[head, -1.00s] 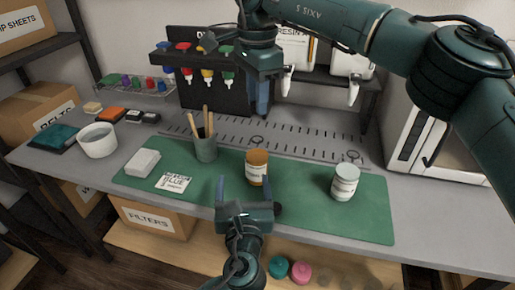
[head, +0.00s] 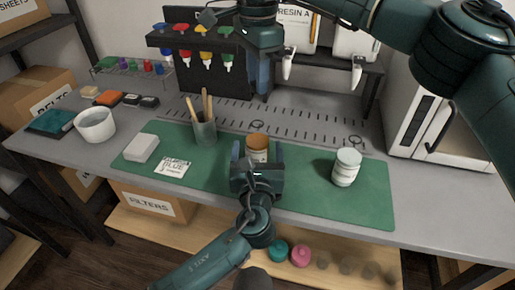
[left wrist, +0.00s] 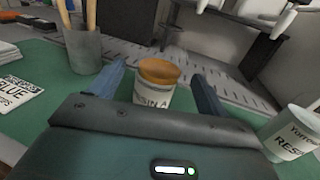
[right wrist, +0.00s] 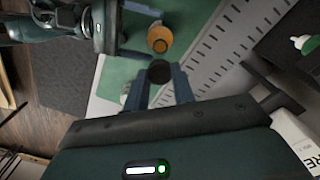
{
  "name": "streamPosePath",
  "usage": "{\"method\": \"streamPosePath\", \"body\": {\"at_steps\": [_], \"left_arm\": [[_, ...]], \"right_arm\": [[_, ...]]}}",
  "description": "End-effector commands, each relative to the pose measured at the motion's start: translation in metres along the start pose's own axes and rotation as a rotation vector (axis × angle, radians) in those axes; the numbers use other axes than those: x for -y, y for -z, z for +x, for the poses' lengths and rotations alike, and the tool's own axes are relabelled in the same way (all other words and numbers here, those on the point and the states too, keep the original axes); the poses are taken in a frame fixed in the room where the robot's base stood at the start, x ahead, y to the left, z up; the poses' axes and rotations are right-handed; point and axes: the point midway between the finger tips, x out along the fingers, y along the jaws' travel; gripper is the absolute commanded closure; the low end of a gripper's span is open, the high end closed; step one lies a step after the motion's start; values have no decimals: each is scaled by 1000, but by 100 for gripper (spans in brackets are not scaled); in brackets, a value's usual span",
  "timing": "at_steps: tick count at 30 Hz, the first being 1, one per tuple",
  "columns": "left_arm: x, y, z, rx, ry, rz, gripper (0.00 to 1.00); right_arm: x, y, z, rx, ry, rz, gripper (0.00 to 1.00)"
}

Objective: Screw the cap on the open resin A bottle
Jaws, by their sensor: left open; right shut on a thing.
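The open resin A bottle (head: 257,143), amber with a white label, stands upright on the green mat (head: 218,181). In the left wrist view the bottle (left wrist: 158,78) shows an uncovered amber top and sits between my left fingers. My left gripper (head: 257,152) is open, with one finger on each side of the bottle; I cannot tell whether they touch it. My right gripper (head: 259,88) is above and behind the bottle, fingers down. In the right wrist view it is shut on a dark round cap (right wrist: 160,72), apart from the bottle (right wrist: 160,38).
A white jar (head: 346,168) stands to the right on the mat. A dropper rack (head: 190,70) and a microwave (head: 440,115) stand at the back.

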Motion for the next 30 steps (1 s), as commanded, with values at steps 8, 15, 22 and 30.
{"method": "streamPosePath", "body": {"at_steps": [8, 15, 22, 30], "left_arm": [[0, 0, 44, 0, 0, 1, 23], [1, 0, 56, -1, 1, -1, 23], [0, 0, 56, -1, 1, -1, 23], [0, 0, 56, -1, 1, -1, 43]], "right_arm": [[0, 0, 0, 0, 0, 0, 96], [0, 0, 0, 0, 0, 0, 96], [0, 0, 0, 0, 0, 0, 96], [0, 0, 0, 0, 0, 0, 96]]}}
